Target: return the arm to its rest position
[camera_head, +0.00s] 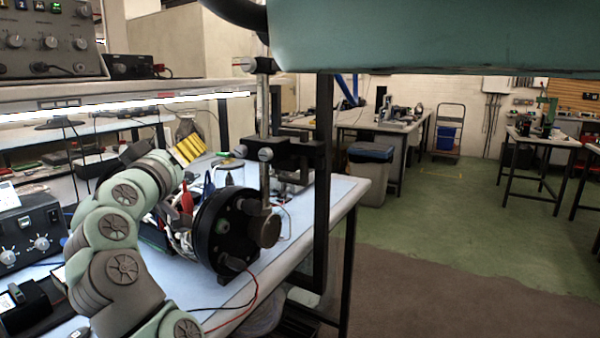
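A jointed pale-green and grey arm (124,228), which looks like mine, rises from the bottom left. It bends over at the top, with its upper end beside the bench equipment. I cannot make out any gripper fingers. A black round-ended cylinder (222,232) lies on its side on the blue-topped bench (338,196). Wires and small parts show behind its black end plate. A metal clamp stand (264,150) stands in front of it.
Control boxes (28,232) and instruments crowd the left. A shelf (60,112) runs above the bench. A teal surface (430,38) fills the top right. A grey bin (370,172) and other tables (546,140) stand farther back. The green floor (455,220) at right is clear.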

